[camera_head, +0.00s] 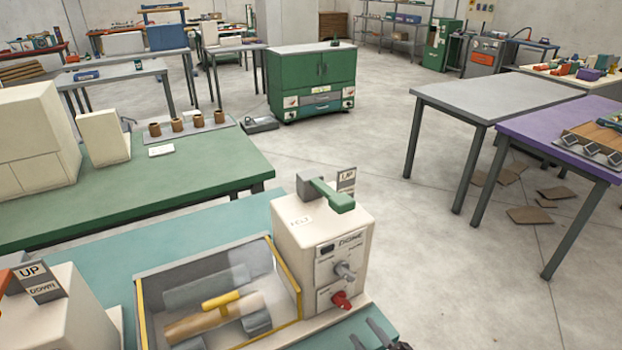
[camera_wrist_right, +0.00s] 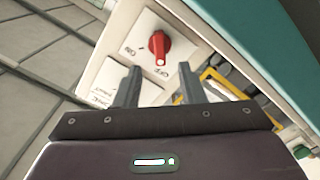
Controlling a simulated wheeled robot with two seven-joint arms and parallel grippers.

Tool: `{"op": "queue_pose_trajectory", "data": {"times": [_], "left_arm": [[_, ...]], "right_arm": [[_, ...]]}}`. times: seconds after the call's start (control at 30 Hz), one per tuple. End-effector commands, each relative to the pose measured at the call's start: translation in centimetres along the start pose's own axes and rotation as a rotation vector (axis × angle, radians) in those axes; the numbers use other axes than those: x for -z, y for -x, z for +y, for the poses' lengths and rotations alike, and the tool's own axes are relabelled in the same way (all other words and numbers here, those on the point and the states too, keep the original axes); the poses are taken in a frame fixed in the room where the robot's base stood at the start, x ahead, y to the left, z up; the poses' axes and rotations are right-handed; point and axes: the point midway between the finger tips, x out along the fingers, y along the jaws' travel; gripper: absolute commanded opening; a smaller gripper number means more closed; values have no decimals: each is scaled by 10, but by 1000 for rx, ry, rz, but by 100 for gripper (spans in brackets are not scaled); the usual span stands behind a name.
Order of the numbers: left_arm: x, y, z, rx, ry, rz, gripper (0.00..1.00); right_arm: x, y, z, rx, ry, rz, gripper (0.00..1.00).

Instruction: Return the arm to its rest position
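My right gripper (camera_head: 380,334) shows only in part at the bottom edge of the head view, in front of the cream winder box (camera_head: 318,235). In the right wrist view the gripper (camera_wrist_right: 158,70) has its two dark fingers apart, with nothing between them. Beyond the fingertips is the red knob (camera_wrist_right: 159,48) on a white panel. In the head view the red knob (camera_head: 341,299) sits below a grey knob (camera_head: 345,271) on the box front. The gripper is apart from the knob in the head view. My left gripper is not in view.
A yellow-edged clear chamber (camera_head: 140,306) adjoins the box and holds a tan roll (camera_head: 199,322). A green lever (camera_head: 331,196) tops the box. A second cream box (camera_head: 68,312) stands at left. Open floor (camera_head: 470,290) lies to the right.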

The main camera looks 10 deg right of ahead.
Motion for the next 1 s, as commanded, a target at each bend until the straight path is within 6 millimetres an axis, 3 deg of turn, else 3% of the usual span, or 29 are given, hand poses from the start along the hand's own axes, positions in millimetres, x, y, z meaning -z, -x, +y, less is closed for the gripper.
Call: {"op": "queue_pose_trajectory", "data": {"times": [0.17, 0.37, 0.6, 1.0], "left_arm": [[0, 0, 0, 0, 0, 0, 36], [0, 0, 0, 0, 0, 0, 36], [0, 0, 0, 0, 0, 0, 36], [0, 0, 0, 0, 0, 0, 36]], "right_arm": [[2, -7, -1, 15, -76, -101, 36], [7, -6, -5, 82, -282, -403, 36], [21, 32, -5, 177, -504, -784, 36], [44, 99, 3, 256, -657, -1142, 36]]}}
